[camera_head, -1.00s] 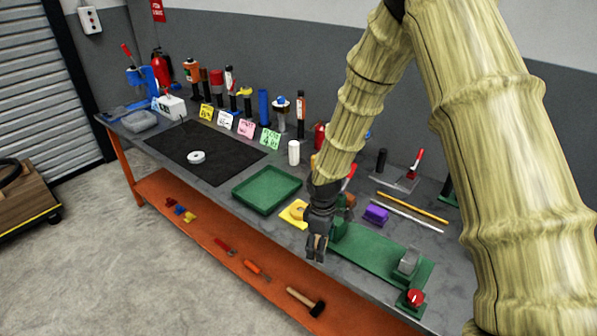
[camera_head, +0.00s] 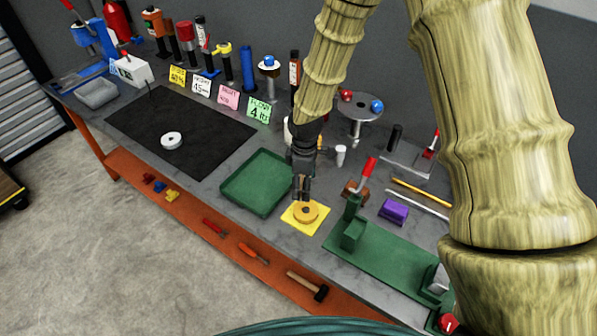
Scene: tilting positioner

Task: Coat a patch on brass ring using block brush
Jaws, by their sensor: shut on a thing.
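The brass ring (camera_head: 306,212) lies flat on a yellow square pad (camera_head: 289,217), between the green tray and a green fixture. My gripper (camera_head: 301,197) points down at the ring's far rim and looks shut on it; the fingertips are small and partly merge with the rim.
The empty green tray (camera_head: 230,199) is left of the ring. A white ring (camera_head: 171,140) lies on a black mat (camera_head: 140,108). A round grey plate with coloured knobs (camera_head: 360,106) stands behind my gripper. Bottles and cards line the back.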

